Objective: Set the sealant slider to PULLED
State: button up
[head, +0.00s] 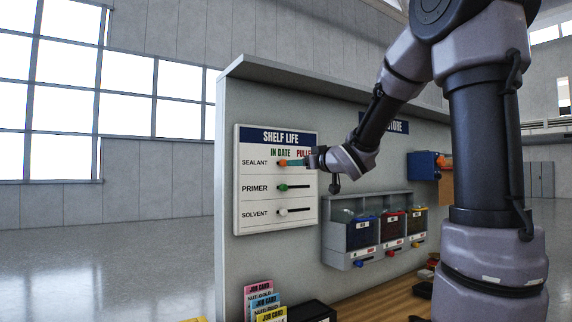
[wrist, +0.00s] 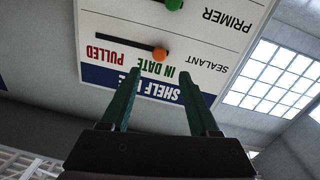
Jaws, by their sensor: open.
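The white SHELF LIFE board (head: 250,222) hangs on the grey panel. Its top row is SEALANT, with an orange slider knob (head: 283,162) at the IN DATE end of a dark slot. In the wrist view the board appears upside down, with the orange knob (wrist: 160,54) under IN DATE and the slot running left towards PULLED. My gripper (head: 294,162) is at the sealant row, its green fingers pointing at the board. In the wrist view my gripper (wrist: 159,80) is open and empty; the knob appears ahead, between the fingertip lines. I cannot tell whether they touch.
The green primer knob (head: 283,187) and white solvent knob (head: 282,212) sit below, also at the left ends. Bins (head: 362,233) hang right of the board, beneath my wrist. A blue box (head: 424,164) is farther right. Job cards (head: 262,299) stand below the board.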

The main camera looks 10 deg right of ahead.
aim_at(283, 163)
jog(key=x, duration=0.9)
jog(key=shift+w, duration=0.1)
grip_shut()
dwell(1.1)
